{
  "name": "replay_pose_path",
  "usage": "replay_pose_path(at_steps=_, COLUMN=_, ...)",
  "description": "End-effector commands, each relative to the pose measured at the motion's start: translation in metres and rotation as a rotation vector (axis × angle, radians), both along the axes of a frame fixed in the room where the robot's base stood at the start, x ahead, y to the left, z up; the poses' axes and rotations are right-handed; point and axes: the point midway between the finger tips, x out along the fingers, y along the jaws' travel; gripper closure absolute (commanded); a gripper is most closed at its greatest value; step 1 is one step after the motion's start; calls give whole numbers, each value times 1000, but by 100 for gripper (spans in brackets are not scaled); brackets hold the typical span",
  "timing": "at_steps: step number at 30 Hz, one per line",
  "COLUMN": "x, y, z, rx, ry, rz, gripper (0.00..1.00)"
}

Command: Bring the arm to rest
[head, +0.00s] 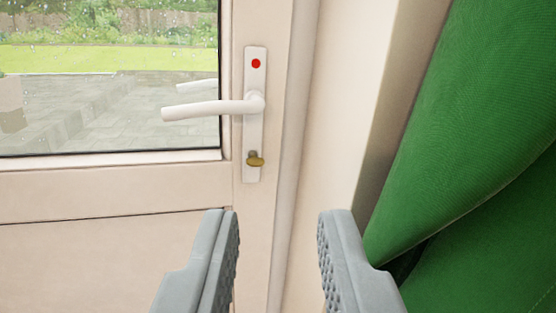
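My gripper (278,225) is at the bottom of the head view. Its two grey fingers with studded inner faces stand well apart, and nothing is between them but the view of the door frame behind. The fingertips are below the door's lock plate, and a gap in the picture separates them from it. The rest of my arm is out of view.
A cream door (100,190) with a window is ahead. It has a white lever handle (210,108), a white plate (253,130) with a red dot (256,63), and a brass key (256,161). A green curtain (480,130) hangs close on the right.

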Motion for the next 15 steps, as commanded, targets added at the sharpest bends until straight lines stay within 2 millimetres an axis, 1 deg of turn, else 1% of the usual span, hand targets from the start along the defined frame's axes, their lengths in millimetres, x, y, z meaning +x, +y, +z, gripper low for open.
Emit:
replay_pose_path(at_steps=2, x=-10, y=2, z=6, rx=0, ry=-5, rz=-10, gripper=75)
replay_pose_path(at_steps=5, x=-29, y=6, z=16, rx=0, ry=-5, rz=-32, gripper=75)
replay_pose_path(at_steps=9, x=-65, y=14, z=29, rx=2, ry=3, rz=-67, gripper=75)
replay_pose_path(at_steps=15, x=-119, y=30, z=40, rx=27, ry=24, rz=-94, gripper=75)
